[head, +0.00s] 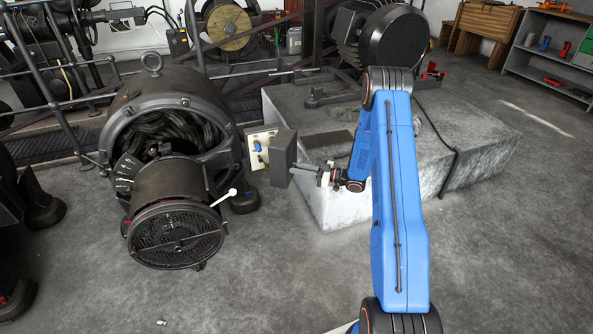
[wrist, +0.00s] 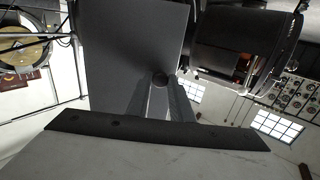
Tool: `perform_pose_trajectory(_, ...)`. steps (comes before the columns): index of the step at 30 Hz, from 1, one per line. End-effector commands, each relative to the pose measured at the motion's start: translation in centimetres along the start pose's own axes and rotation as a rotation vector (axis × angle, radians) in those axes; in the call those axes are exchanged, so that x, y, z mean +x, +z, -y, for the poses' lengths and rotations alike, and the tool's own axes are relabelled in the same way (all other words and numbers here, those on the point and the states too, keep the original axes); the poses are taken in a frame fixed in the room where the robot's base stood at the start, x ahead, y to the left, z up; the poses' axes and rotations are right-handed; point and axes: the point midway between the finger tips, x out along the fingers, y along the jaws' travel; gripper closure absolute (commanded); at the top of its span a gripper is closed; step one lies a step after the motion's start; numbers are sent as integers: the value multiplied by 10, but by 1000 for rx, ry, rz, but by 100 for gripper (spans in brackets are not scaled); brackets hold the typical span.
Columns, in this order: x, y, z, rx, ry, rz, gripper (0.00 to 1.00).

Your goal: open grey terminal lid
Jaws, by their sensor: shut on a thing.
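The grey terminal lid (head: 283,158) stands swung out to the right of the terminal box on the dynamo (head: 175,130), so its pale inner panel (head: 258,146) with a blue part and brass-coloured parts is exposed. My gripper (head: 309,171) is on the lid's right side. The lid's hinge is not clear in either view.
A white-knobbed lever (head: 231,193) sticks out at the dynamo's front right. A big concrete block (head: 350,195) stands behind and right of my gripper. Railings and belts lie behind.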

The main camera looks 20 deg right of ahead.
Motion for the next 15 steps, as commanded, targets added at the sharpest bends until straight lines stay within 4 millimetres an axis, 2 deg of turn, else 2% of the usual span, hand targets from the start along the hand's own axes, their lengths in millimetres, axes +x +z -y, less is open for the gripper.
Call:
perform_pose_trajectory(9,0,-1,-1,-2,1,-1,100)
perform_pose_trajectory(10,0,-1,-1,-2,1,-1,78)
perform_pose_trajectory(12,0,-1,-1,-2,1,-1,62)
perform_pose_trajectory(15,0,-1,-1,-1,1,-1,62)
